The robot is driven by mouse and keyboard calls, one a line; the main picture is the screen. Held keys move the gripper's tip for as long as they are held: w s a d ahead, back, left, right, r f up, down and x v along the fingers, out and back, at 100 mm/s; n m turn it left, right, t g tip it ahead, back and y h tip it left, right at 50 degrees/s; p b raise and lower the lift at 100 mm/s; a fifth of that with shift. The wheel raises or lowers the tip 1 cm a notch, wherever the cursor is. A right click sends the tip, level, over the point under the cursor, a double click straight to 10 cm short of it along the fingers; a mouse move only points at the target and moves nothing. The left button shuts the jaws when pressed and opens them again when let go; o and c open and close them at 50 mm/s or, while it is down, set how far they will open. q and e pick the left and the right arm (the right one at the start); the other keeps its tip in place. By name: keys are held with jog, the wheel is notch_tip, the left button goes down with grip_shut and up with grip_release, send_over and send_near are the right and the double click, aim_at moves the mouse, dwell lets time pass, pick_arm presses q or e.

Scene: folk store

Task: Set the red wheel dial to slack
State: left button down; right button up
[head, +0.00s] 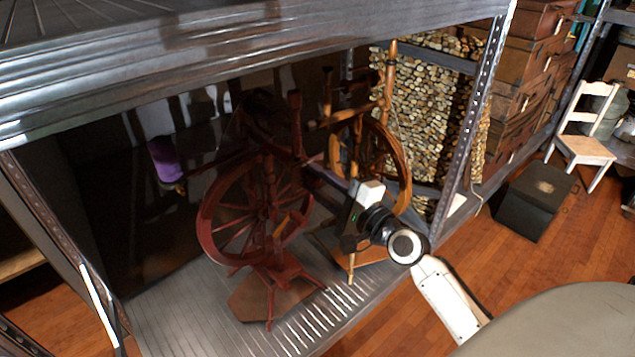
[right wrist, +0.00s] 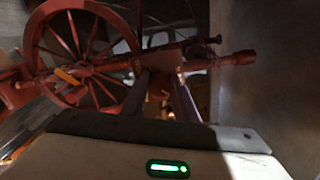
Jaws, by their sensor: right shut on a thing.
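The red spinning wheel (head: 272,205) stands on the metal shelf, its spoked wheel facing out. It also shows in the right wrist view (right wrist: 75,45), with a turned red shaft (right wrist: 225,60) running across and ending in a knob at the right. My right gripper (right wrist: 163,62) is shut on a part of this shaft; its two dark fingers converge there. I cannot make out a dial or its setting, as the fingers hide the gripped part. In the head view my right arm reaches in from the lower right to the red wheel's right side. My left gripper is not in view.
A lighter brown spinning wheel (head: 390,150) stands just behind and right of my right gripper. A shelf post (head: 470,115) rises to the right, and an upper shelf (head: 250,60) hangs over the wheels. A purple thing (head: 165,158) is at the left.

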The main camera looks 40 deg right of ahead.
jog(key=n, duration=0.4)
jog(key=shift+n, duration=0.3)
jog(key=shift+n+p, duration=0.5)
jog(key=shift+n, duration=1.5)
jog(key=o, duration=1.1)
jog(key=shift+c, duration=0.2)
jog(key=s+b, duration=0.1)
jog(key=s, duration=0.9)
jog(key=shift+s+d, duration=0.15)
jog(key=shift+d, duration=0.2)
